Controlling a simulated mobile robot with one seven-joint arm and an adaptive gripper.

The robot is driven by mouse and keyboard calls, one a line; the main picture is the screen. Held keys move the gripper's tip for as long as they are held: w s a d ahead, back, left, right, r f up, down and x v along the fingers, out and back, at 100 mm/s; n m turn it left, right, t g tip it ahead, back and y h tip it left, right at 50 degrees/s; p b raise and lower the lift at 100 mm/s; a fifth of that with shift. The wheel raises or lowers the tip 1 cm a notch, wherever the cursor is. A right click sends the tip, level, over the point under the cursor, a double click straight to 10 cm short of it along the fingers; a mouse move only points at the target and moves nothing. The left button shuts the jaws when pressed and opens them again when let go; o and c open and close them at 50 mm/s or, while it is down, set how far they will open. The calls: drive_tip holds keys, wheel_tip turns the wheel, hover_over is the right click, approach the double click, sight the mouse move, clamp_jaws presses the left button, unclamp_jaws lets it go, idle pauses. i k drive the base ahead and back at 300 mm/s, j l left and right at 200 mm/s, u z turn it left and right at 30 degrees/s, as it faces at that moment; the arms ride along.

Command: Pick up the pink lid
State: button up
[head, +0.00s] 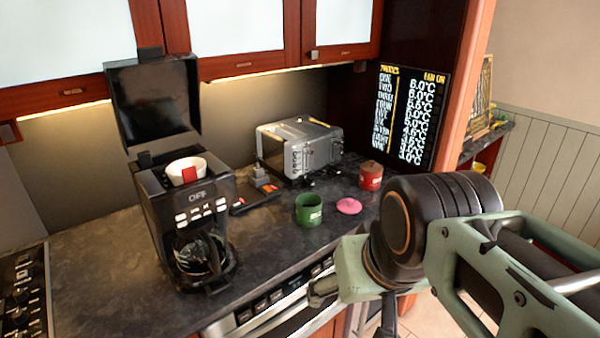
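The pink lid (349,206) is a small round disc lying flat on the dark counter. It is just right of an open green canister (309,209) and left of and nearer than a red canister (371,176) that has its lid on. My gripper (352,308) is in front of the counter's edge, lower and nearer than the lid and apart from it. Its two dark fingers show spread apart, with nothing seen between them. The finger ends are partly hard to make out.
A black coffee maker (187,215) with its top raised stands at the left, holding a white cup (186,170). A silver toaster (299,150) is behind the canisters. A menu board (411,115) leans at the right. The oven front (275,315) is below the counter.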

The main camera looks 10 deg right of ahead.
sight(349, 205)
drive_tip(key=i+l, duration=1)
drive_tip(key=i, duration=0.2)
drive_tip(key=j+u, duration=0.15)
drive_tip(key=j, duration=0.25)
drive_tip(key=i+l+z, duration=0.1)
drive_tip(key=l, duration=0.35)
drive_tip(key=i+l+z, duration=0.15)
drive_tip(key=l, duration=0.25)
